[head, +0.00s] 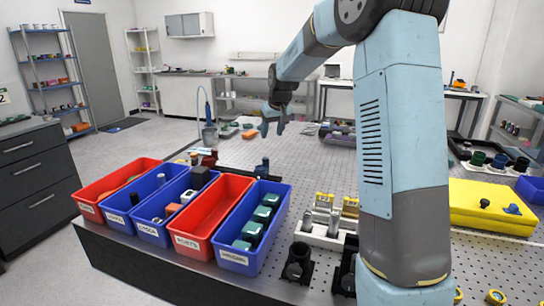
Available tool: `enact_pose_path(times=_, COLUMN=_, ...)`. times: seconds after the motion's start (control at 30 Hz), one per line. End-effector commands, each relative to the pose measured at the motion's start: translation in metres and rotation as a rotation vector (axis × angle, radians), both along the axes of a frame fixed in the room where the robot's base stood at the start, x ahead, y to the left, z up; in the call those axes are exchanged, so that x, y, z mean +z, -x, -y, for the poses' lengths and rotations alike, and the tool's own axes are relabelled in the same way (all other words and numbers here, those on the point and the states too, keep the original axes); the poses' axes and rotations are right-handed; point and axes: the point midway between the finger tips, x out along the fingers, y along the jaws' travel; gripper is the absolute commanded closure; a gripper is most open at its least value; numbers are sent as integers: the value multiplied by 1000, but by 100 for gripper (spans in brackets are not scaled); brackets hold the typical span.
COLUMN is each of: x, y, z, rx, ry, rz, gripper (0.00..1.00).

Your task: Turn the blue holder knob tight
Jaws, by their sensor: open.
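My gripper (272,130) hangs at the end of my raised arm, over the far left part of the perforated table. Its fingers point down and are apart, with nothing seen between them. A small dark blue fitting (262,168) stands on the table just behind the bins, below and nearer than my gripper. A blue knob-like piece (512,209) lies on the yellow block (470,218) at the right, beside a black knob. I cannot tell which of these, if either, is the blue holder knob, nor how tight it is. My gripper appears apart from both.
Red and blue bins (207,228) line the table's front left, one holding several green-topped parts. Black holders (297,264) and a pale rack (325,232) with yellow-topped parts stand near my arm. A red fitting (210,158) stands behind the bins. The perforated table (305,168) has bare room mid-table.

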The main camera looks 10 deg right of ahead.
Motion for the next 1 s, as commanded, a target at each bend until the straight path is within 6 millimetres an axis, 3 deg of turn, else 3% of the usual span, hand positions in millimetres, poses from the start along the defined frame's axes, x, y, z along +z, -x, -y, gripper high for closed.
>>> enact_pose_path(times=0.6, x=-94, y=-37, z=-7, rx=0, ry=0, rz=-2, gripper=45)
enact_pose_path(times=0.8, x=-114, y=-45, z=-9, rx=-2, ry=0, rz=-1, gripper=45)
enact_pose_path(times=1.0, x=-121, y=-48, z=-9, rx=-2, ry=0, rz=-1, gripper=45)
